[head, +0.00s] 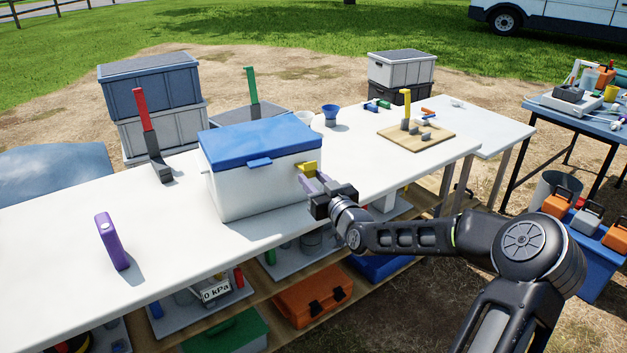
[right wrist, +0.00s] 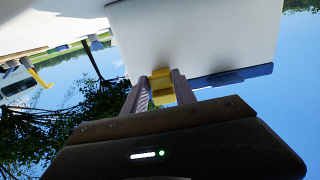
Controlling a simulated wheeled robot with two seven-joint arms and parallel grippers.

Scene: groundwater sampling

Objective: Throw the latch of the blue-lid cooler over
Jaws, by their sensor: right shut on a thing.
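The white cooler with a blue lid (head: 258,140) stands on the white table, its lid closed. Its yellow latch (head: 308,169) is on the right end, just below the lid. My right gripper (head: 313,180) is at that end, its fingers shut on the yellow latch. In the right wrist view the yellow latch (right wrist: 161,86) sits between the two fingers (right wrist: 160,92), against the white wall of the cooler (right wrist: 190,40). The wrist picture is upside down, with the blue lid edge (right wrist: 232,76) low in it. My left gripper is not in view.
A purple block (head: 112,241) stands at the left on the white table (head: 60,235). A wooden board with a yellow handle (head: 405,108) lies to the right.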

